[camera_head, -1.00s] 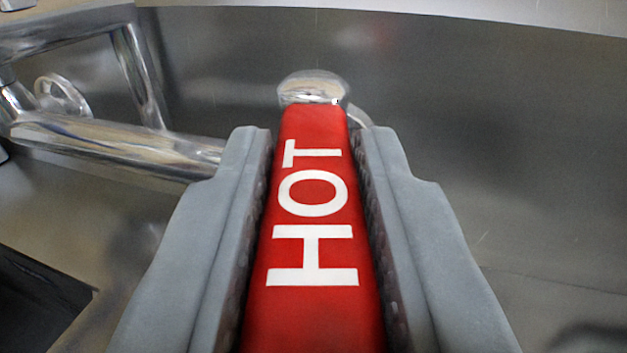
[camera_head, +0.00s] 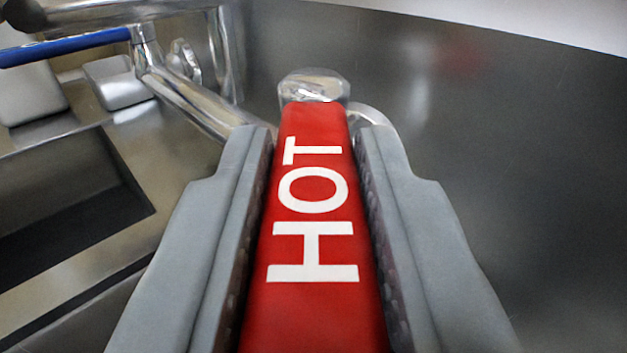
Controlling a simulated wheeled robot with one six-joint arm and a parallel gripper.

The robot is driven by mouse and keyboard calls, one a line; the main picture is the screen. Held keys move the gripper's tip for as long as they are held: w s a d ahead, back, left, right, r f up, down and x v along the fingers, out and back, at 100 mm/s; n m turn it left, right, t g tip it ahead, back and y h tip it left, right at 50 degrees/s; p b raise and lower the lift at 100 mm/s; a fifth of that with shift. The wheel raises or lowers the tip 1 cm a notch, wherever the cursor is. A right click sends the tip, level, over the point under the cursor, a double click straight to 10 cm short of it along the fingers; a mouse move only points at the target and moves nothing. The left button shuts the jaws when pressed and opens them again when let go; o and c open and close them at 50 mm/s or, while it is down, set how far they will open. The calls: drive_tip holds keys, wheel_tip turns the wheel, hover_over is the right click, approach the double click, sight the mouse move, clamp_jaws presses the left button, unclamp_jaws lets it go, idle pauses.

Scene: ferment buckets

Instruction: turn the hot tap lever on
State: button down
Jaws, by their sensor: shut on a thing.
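The hot tap lever (camera_head: 312,190) is a red bar with white letters reading HOT. It runs up the middle of the view to a chrome knob (camera_head: 313,86) at its far end. My gripper (camera_head: 315,150) has its two grey fingers on either side of the lever, shut on it. The near end of the lever runs out of the bottom of the view.
A chrome pipe (camera_head: 188,92) of the tap runs off to the left. A blue lever (camera_head: 70,46) is at the upper left. A dark sink basin (camera_head: 60,195) lies at the left. A steel wall (camera_head: 480,150) stands behind and to the right.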

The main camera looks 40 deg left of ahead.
drive_tip(key=shift+w+d+n+g+y, duration=0.3)
drive_tip(key=shift+n+g+y, duration=0.4)
drive_tip(key=shift+y, duration=0.1)
drive_tip(key=c, duration=1.2)
unclamp_jaws()
drive_tip(key=shift+c, duration=0.2)
drive_tip(key=v, duration=1.2)
drive_tip(key=shift+r, duration=0.1)
